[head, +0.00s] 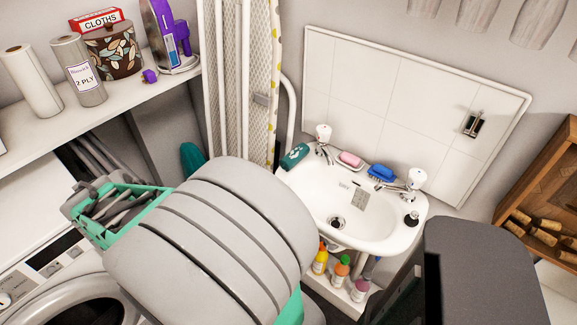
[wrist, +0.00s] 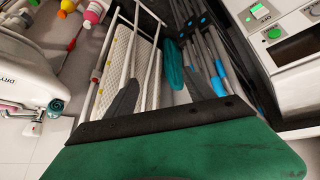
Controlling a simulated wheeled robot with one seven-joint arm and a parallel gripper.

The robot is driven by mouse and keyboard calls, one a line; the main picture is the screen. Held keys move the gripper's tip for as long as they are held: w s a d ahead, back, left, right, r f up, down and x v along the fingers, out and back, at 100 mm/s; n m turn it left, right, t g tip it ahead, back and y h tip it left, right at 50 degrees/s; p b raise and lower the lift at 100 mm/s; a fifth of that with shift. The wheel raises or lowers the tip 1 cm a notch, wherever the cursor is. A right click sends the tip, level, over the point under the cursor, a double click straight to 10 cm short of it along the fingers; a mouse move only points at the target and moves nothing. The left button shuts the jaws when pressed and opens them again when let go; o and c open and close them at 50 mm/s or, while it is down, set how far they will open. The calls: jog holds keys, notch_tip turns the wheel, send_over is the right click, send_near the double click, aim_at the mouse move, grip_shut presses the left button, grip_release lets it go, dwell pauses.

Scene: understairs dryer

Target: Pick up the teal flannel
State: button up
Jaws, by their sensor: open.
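A small teal item with a white mark, which looks like the folded flannel (head: 295,156), lies on the left back corner of the white sink (head: 338,215). In the wrist view a teal piece (wrist: 56,105) shows at the sink's edge. A second, longer teal thing (head: 192,157) stands behind my arm, and a similar teal shape (wrist: 173,64) shows among poles; I cannot tell what it is. My gripper (wrist: 160,88) is open, its two dark fingers apart with nothing between them. It is apart from the sink, which lies to its left in the wrist view.
Pink soap (head: 350,159), a blue sponge (head: 381,173) and two taps line the sink's back. Several bottles (head: 341,268) stand below. A patterned ironing board (head: 262,80) and poles (wrist: 205,55) stand close by. A white machine (head: 60,285) is at left, under a loaded shelf (head: 120,90).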

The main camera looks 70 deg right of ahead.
jog(key=s+d+f+m+g+h+b, duration=0.1)
jog(key=s+d+f+m+h, duration=0.15)
jog(key=d, duration=0.35)
jog(key=s+d+f+m+g+h+b, duration=0.1)
jog(key=s+d+f+m+g, duration=0.1)
jog(key=s+d+f, duration=0.3)
jog(key=m+g+h+b, duration=0.4)
jog(key=m+g+h, duration=0.1)
jog(key=m+g, duration=0.15)
send_near(295, 156)
jog(key=shift+t, duration=0.35)
jog(key=x, duration=0.2)
jog(key=f+x, duration=0.1)
jog(key=x, duration=0.1)
jog(key=shift+d, duration=0.1)
jog(key=x, duration=0.7)
jog(key=shift+w+d, duration=0.1)
jog(key=shift+d, duration=0.05)
jog(key=shift+c, duration=0.4)
grip_shut()
